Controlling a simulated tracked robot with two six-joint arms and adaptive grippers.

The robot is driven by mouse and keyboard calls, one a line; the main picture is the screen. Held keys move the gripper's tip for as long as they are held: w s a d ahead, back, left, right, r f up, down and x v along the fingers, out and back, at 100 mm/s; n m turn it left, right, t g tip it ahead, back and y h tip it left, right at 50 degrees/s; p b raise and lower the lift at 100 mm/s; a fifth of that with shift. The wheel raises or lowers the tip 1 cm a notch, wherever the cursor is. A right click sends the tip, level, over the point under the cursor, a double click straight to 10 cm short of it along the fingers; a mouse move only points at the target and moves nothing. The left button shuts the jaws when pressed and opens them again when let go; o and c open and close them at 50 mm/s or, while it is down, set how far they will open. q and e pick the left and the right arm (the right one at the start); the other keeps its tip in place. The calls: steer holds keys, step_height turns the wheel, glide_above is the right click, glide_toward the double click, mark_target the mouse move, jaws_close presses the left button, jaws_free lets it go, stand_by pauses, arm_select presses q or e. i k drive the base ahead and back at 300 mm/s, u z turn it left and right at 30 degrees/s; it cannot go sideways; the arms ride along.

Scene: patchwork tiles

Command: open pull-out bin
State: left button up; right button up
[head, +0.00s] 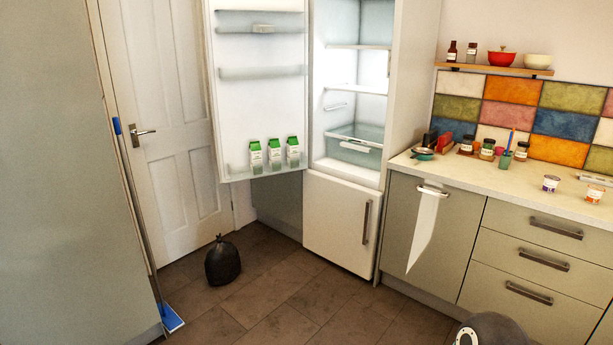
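A tall grey-green cabinet front (424,240) stands under the counter, just right of the fridge; it looks like the pull-out bin front. It appears shut, flush with the drawers beside it. A horizontal handle (432,191) sits near its top, with a white towel (424,232) hanging over it and covering part of the front. No bin inside can be seen. Neither gripper's fingers show in the head view. A dark rounded shape at the bottom right edge is cut off, and I cannot tell what it is.
The upper fridge door (262,95) stands wide open to the left; the lower freezer door (338,222) is shut. A black rubbish bag (222,262) and a blue broom (170,318) are on the left. Drawers (540,262) adjoin on the right. The middle floor is clear.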

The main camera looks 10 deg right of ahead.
mark_target(431, 227)
steer(key=z, duration=0.4)
steer(key=i, duration=1.5)
steer(key=z, duration=0.3)
steer(key=i, duration=1.45)
steer(key=u, duration=0.05)
